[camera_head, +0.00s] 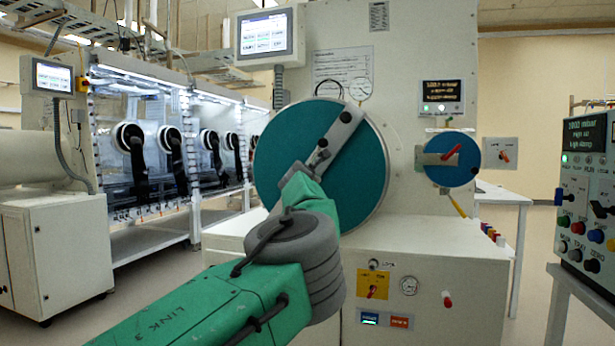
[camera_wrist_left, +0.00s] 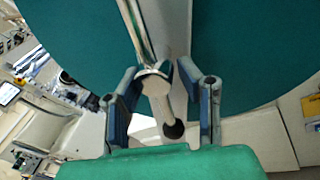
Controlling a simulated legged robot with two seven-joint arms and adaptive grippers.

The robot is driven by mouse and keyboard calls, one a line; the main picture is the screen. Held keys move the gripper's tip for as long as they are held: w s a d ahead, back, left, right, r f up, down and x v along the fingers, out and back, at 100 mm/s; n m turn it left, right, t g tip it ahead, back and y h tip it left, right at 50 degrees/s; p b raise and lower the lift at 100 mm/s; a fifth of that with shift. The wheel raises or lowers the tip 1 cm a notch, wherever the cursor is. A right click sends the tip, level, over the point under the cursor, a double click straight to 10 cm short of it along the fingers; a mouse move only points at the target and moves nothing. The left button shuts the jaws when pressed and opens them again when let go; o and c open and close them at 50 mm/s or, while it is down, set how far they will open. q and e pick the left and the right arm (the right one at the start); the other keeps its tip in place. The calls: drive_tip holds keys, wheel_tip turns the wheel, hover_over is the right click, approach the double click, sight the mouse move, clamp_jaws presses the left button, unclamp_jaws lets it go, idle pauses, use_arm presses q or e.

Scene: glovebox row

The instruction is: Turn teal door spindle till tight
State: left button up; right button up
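The large round teal door (camera_head: 285,135) is closed on the front of the pale cabinet, with a grey bar (camera_head: 345,118) slanting across it. My left arm comes in from the lower left, and my left gripper (camera_head: 316,160) is at the middle of the door, partly hiding the spindle. In the left wrist view, the metal spindle (camera_wrist_left: 155,82) with a dark-ended cross rod (camera_wrist_left: 172,129) lies between the two fingers of my left gripper (camera_wrist_left: 158,72). The fingers are apart, one on each side, with small gaps visible. My right gripper is not in view.
A smaller blue round door (camera_head: 450,170) with a red handle is to the right. A control console (camera_head: 588,190) stands at the right edge. A row of gloveboxes (camera_head: 150,140) is at the left. The cabinet's lower front (camera_head: 450,265) juts out below the door.

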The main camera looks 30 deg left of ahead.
use_arm(q)
drive_tip(key=v, duration=1.2)
idle(0.6)
drive_tip(key=shift+w, duration=0.1)
idle(0.5)
